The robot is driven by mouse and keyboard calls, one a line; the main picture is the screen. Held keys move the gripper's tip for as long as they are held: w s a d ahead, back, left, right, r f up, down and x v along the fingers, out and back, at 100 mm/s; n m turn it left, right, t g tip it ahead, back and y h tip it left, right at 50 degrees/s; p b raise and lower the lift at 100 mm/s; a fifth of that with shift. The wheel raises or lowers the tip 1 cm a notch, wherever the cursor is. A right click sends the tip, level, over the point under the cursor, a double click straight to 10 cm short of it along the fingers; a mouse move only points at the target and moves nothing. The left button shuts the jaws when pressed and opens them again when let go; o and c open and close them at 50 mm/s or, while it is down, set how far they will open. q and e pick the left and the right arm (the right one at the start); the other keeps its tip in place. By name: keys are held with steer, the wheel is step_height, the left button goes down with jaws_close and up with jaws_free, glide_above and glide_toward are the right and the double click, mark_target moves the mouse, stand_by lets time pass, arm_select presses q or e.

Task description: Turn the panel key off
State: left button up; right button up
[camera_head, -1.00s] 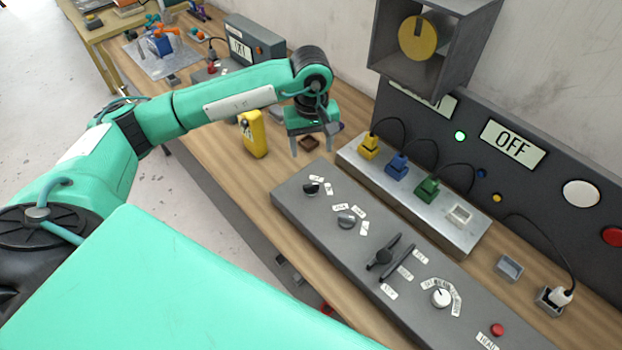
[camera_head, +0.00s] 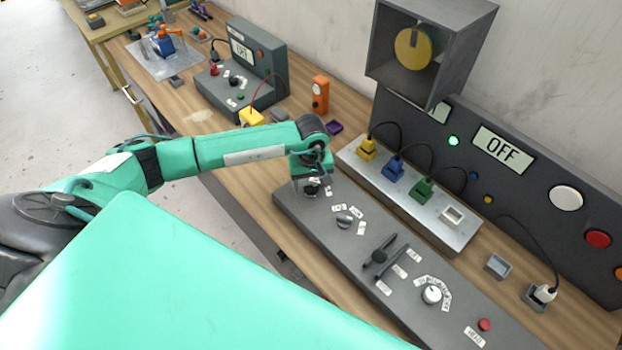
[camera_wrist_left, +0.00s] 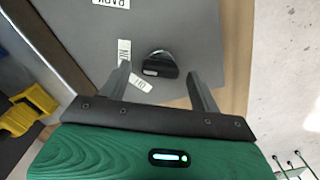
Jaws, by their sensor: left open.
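The panel key (camera_head: 311,191) is a small black knob at the far left end of the grey control panel (camera_head: 335,262). In the left wrist view the key (camera_wrist_left: 160,66) has a dark grip on a round metallic base, with small white labels beside it. My left gripper (camera_head: 311,184) is over this end of the panel and partly hides the key in the head view. In the left wrist view the gripper (camera_wrist_left: 157,80) is open, with the key between its two fingers; I see gaps on both sides. My right gripper is not in view.
The panel also has a grey knob (camera_head: 344,221), a black lever (camera_head: 379,256), a white dial (camera_head: 431,295) and a red button (camera_head: 484,325). A metal strip with coloured plugs (camera_head: 393,168) lies behind it. A display (camera_head: 503,149) reads OFF. A grey box (camera_head: 437,50) overhangs.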

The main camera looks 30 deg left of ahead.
arm_select(q)
steer(key=shift+c, duration=0.2)
steer(key=c, duration=0.9)
steer(key=shift+f+n+b, duration=0.2)
steer(key=shift+n+b, duration=0.3)
steer(key=shift+b, duration=0.35)
steer(key=shift+c, duration=0.2)
steer(key=n+b, duration=0.6)
steer(key=b, duration=0.1)
steer(key=shift+s+a+n+b, duration=0.1)
steer(key=shift+n+b, duration=0.2)
steer(key=shift+b, duration=0.05)
steer(key=n+b, duration=0.2)
steer(key=shift+n, duration=0.4)
steer(key=shift+r+n+b, duration=0.2)
steer(key=shift+n+b, duration=0.6)
steer(key=o, duration=1)
steer(key=shift+s, duration=0.1)
